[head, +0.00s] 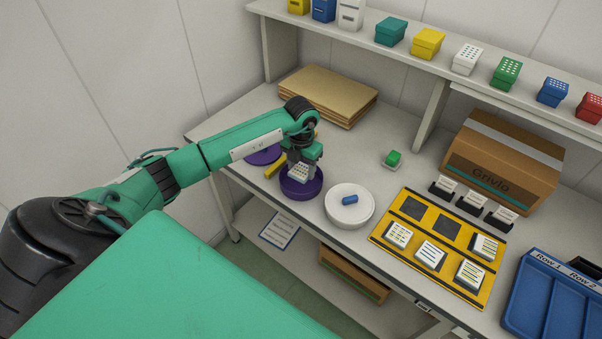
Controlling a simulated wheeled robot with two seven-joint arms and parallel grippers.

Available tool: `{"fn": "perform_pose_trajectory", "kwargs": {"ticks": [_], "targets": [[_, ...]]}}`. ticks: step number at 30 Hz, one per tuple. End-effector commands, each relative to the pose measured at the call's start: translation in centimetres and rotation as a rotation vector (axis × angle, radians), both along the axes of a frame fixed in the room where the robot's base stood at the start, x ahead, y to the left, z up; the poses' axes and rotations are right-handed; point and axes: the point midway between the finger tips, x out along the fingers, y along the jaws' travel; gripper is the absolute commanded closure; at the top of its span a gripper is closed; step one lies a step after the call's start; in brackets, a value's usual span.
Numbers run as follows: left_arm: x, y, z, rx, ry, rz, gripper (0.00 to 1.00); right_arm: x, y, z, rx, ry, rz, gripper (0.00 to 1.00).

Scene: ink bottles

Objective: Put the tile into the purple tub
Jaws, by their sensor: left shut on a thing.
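My left gripper (302,163) points down at the purple tub (300,194) near the table's front edge. It is shut on a white dotted tile (299,173). The tile shows over the tub's opening, in front of its far rim; I cannot tell whether it is above the tub or touching its inside. The gripper hides part of the tub's far side. My right gripper is not in view.
A purple round thing (262,155) and a yellow object (274,166) lie left of the tub. A white round dish (343,218) with a blue capsule (350,200) stands close right. A yellow board (382,239) holds several tiles. Boxes (508,159) stand behind.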

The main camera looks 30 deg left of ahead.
Motion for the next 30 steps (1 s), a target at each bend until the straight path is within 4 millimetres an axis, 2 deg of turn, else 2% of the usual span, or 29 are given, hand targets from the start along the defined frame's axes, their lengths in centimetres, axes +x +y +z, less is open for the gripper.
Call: {"fn": "perform_pose_trajectory", "kwargs": {"ticks": [6,12,22,23,25,26,30], "targets": [[-0.1,0.0,-1.9,0.001,0.003,0.002,0.71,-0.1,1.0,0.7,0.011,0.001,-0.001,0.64],[0.0,0.0,-4.4,0.001,0.0,0.001,0.71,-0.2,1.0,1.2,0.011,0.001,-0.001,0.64],[0.0,0.0,-4.9,0.001,-0.001,0.0,0.71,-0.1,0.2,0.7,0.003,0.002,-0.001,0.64],[0.0,0.0,-4.8,0.001,-0.001,0.0,0.42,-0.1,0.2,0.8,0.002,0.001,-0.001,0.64],[0.0,0.0,-4.7,0.001,0.0,0.0,0.28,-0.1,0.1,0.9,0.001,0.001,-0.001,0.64],[0.0,0.0,-4.7,0.001,0.0,0.0,0.24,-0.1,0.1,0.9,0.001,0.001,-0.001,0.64],[0.0,0.0,-4.7,0.001,0.0,0.0,0.24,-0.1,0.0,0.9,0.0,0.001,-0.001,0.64]]}}
